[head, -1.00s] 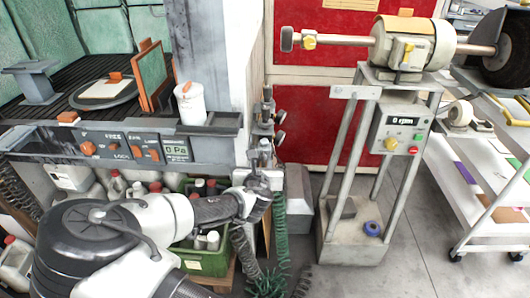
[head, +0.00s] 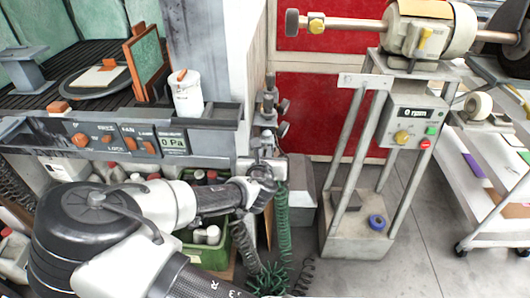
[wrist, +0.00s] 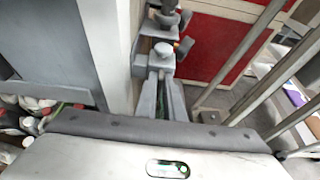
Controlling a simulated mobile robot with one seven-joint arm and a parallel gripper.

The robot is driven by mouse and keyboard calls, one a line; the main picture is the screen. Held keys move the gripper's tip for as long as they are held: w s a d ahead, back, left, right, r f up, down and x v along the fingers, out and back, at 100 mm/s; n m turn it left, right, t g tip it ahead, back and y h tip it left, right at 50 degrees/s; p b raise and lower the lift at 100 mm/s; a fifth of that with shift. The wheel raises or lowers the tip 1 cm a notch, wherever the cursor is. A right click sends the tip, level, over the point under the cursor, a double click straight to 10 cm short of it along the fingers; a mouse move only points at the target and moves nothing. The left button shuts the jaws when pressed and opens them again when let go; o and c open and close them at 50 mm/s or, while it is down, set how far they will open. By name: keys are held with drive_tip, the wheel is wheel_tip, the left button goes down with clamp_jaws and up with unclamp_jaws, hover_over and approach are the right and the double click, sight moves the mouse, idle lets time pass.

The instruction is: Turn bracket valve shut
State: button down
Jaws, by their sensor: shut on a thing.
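The bracket valve is a grey metal fitting with round knobs, mounted on the bench's right end post (head: 268,108). In the wrist view, its round pale knob (wrist: 163,49) shows at the far end of my fingers. My gripper (head: 265,155) is at the lower part of this fitting in the head view. In the wrist view my gripper (wrist: 162,78) has its two grey fingers on either side of the lower valve part and is shut on it. The gripped part is mostly hidden by the fingers, so its turn angle cannot be told.
The bench control panel (head: 115,140) with orange knobs is left of my gripper. A white canister (head: 187,95) stands on the bench ledge. Green coiled hoses (head: 283,225) hang just below. A buffing machine stand (head: 350,235) is to the right, with open floor in front.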

drive_tip(key=shift+d, duration=0.1)
idle(0.3)
drive_tip(key=shift+w+d+f+m+t+y+b, duration=0.1)
drive_tip(key=shift+d+f+m+t+y+b, duration=0.35)
drive_tip(key=shift+m+y+b, duration=1.35)
drive_tip(key=shift+s+d+f+m+t+y+b, duration=0.1)
drive_tip(key=shift+d+f+m+t+y+b, duration=0.55)
drive_tip(key=shift+m, duration=2)
drive_tip(key=shift+w+a+r+m+t+y+b, duration=0.15)
drive_tip(key=shift+m+t+y+b, duration=0.6)
drive_tip(key=shift+m+b, duration=1.35)
drive_tip(key=shift+m, duration=0.25)
drive_tip(key=c, duration=1.9)
unclamp_jaws()
drive_tip(key=shift+c, duration=0.2)
drive_tip(key=shift+o, duration=0.4)
drive_tip(key=shift+f+y, duration=0.15)
drive_tip(key=shift+y, duration=0.15)
drive_tip(key=shift+s+g, duration=0.2)
drive_tip(key=shift+g, duration=0.05)
